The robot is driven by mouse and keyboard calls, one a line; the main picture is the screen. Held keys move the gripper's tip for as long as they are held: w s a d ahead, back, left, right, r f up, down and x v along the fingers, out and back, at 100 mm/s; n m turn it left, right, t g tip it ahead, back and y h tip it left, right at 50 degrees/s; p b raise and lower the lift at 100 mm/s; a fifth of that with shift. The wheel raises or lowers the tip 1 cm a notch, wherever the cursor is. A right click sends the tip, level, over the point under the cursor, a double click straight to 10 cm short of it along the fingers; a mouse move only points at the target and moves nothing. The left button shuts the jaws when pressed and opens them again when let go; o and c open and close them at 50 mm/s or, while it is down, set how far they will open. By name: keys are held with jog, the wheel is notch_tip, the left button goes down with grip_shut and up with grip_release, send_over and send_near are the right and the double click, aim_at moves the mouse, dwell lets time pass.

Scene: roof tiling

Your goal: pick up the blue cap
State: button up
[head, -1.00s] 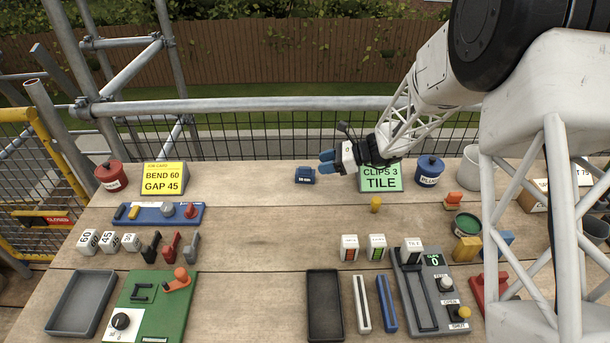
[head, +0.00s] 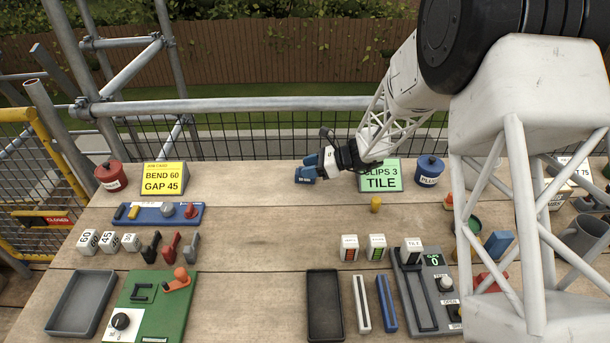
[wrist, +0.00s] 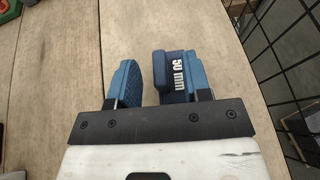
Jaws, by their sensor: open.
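The blue cap (head: 305,179) is a small dark blue block near the back edge of the bench, left of the green card. In the wrist view the cap (wrist: 176,68) shows white "50 mm" lettering. My gripper (head: 311,165) reaches in from the right, its blue fingertips over and beside the cap and partly hiding it. In the wrist view my gripper (wrist: 150,78) is open. The cap lies close against the right finger, with a gap of bare wood beside the left finger. Whether the right finger touches the cap I cannot tell.
The green "CLIPS 3 TILE" card (head: 382,180) stands just right, partly behind my gripper. A blue-lidded pot (head: 429,171) stands beyond it. A yellow card (head: 163,178) stands to the left. Mesh railing (head: 270,136) runs behind the bench. Bare wood lies in front of the cap.

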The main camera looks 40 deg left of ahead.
jog(key=shift+s+a+f, duration=0.15)
jog(key=shift+s+a, duration=0.05)
jog(key=shift+a, duration=0.05)
dwell(0.4)
grip_shut()
